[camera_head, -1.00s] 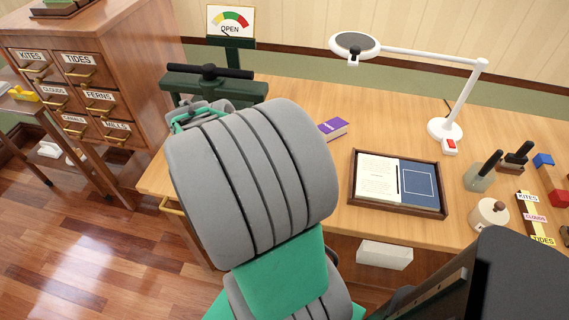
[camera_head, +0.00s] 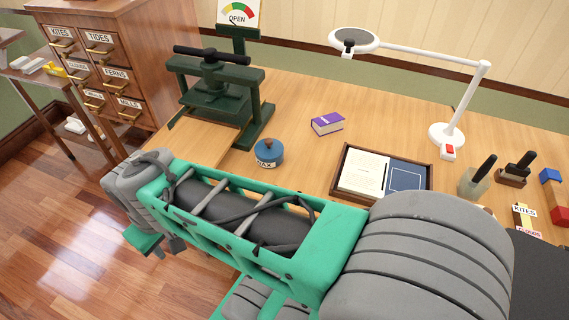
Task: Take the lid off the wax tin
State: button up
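The wax tin (camera_head: 268,156) is a small round blue tin with a white label reading WAX. It stands upright on the wooden desk, left of the purple book. Its lid (camera_head: 267,145) is on top, with a brown knob. My green and grey arm crosses the front of the view, just in front of the tin, and its upper edge comes close to the tin's lower side in the picture.
A dark green press (camera_head: 215,90) stands left of the tin. A purple book (camera_head: 327,123) and a framed tray (camera_head: 338,171) lie to the right. A white magnifier lamp (camera_head: 446,132) stands further right. A wooden drawer cabinet (camera_head: 150,50) is at the back left. Bare desk surrounds the tin.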

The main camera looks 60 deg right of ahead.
aim_at(268, 148)
jog(key=z, duration=0.1)
jog(key=k, duration=0.1)
jog(key=u, duration=1.05)
jog(key=i, duration=0.5)
jog(key=z, duration=3.25)
jog(key=k, duration=0.4)
jog(key=u, duration=1.35)
jog(key=i, duration=0.65)
jog(key=u, duration=0.4)
